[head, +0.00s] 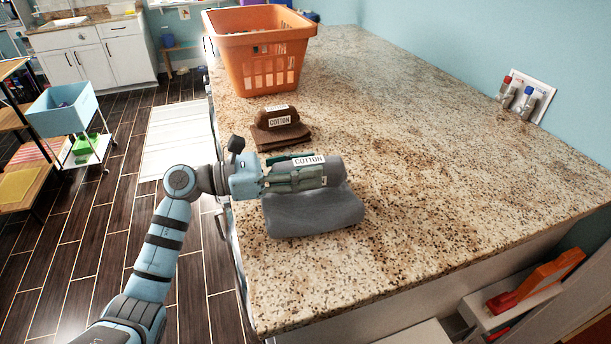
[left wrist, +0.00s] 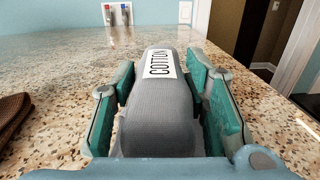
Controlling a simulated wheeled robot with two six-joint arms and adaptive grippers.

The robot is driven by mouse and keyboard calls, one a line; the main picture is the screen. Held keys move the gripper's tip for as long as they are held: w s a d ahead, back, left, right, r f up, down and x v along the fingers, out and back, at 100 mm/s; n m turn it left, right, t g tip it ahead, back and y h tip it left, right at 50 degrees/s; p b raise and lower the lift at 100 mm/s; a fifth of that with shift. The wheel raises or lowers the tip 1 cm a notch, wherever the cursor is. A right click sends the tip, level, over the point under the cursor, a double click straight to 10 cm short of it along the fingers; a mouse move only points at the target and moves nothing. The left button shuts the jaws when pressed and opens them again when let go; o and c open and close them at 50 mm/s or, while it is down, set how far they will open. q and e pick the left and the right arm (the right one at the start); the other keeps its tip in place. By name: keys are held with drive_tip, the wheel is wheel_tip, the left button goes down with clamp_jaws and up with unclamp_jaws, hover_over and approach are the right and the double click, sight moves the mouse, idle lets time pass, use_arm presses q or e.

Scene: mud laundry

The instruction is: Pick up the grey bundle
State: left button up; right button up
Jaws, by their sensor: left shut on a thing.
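The grey bundle (head: 318,212) is a rolled and folded cloth with a white COTTON label on top. It lies on the speckled countertop near its left edge. My left gripper (head: 300,175) reaches in from the left and is shut on the rolled upper part of the bundle. In the left wrist view the grey bundle (left wrist: 160,110) sits between the two green finger pads, with its label facing up. The right gripper is not in view.
A brown bundle (head: 279,128) labelled COTTON lies just behind the grey one. An orange laundry basket (head: 262,60) stands farther back on the countertop (head: 430,180). The counter to the right is clear. Wall taps (head: 522,95) are at the far right.

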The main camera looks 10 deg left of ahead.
use_arm(q)
wheel_tip(320, 180, up, 20)
drive_tip(key=shift+f, duration=0.15)
idle(0.6)
